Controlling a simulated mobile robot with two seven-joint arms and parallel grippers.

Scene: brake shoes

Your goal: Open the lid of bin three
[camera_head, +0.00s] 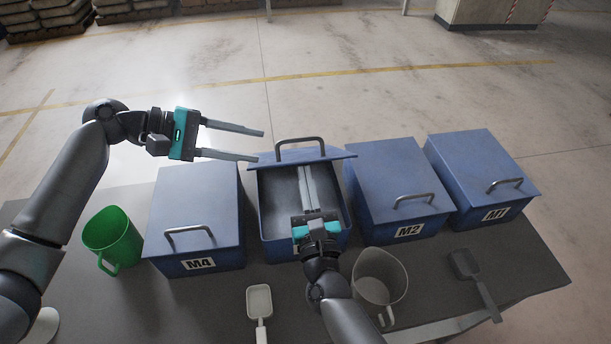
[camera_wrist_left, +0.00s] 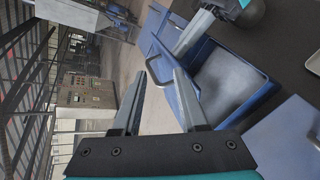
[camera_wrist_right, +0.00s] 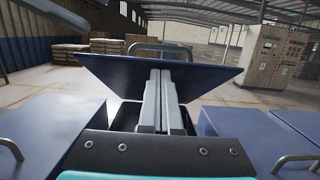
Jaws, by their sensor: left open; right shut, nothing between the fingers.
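The blue bin (camera_head: 268,215) between the bins marked M4 and M2 has its lid (camera_head: 340,156) raised and tilted at the back edge, handle (camera_head: 300,142) on top. Its label is hidden behind my right arm. My right gripper (camera_head: 305,168) is shut and empty, reaching across the open bin with its fingertips at the lid's underside. In the right wrist view the lid (camera_wrist_right: 100,70) stands behind the fingers; I cannot tell whether they touch. My left gripper (camera_head: 260,146) is open and empty, left of the lid and above bin M4's back. The left wrist view shows the lid's handle (camera_wrist_left: 154,68).
Closed blue bins M4 (camera_head: 195,205), M2 (camera_head: 400,180) and another at the right (camera_head: 480,170) flank it. In front on the grey table are a green jug (camera_head: 112,238), a white scoop (camera_head: 259,300), a clear jug (camera_head: 380,278) and a dark scoop (camera_head: 467,265).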

